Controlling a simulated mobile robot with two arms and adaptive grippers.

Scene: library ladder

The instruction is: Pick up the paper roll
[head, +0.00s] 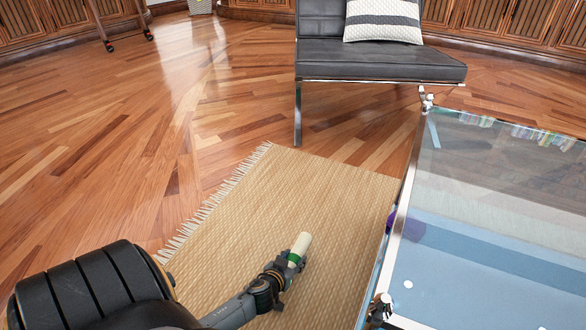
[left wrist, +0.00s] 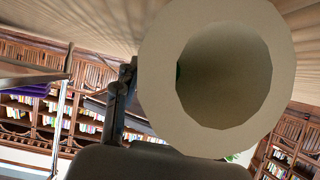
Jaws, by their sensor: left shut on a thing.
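The paper roll (head: 301,244) is a pale cream tube, held above the woven rug in the head view. My left gripper (head: 292,262) is shut on the roll, and the roll's upper end sticks out past the fingers. In the left wrist view the open round end of the paper roll (left wrist: 158,75) fills much of the picture, with its hollow inside showing. Part of a dark finger of my left gripper (left wrist: 122,100) shows beside the roll. My right gripper is in neither view.
A tan fringed rug (head: 250,215) lies on the wood floor. A glass table (head: 480,230) with a metal frame stands close on the right. A black chair (head: 375,62) with a striped pillow (head: 384,20) stands at the back. The floor (head: 100,150) on the left is clear.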

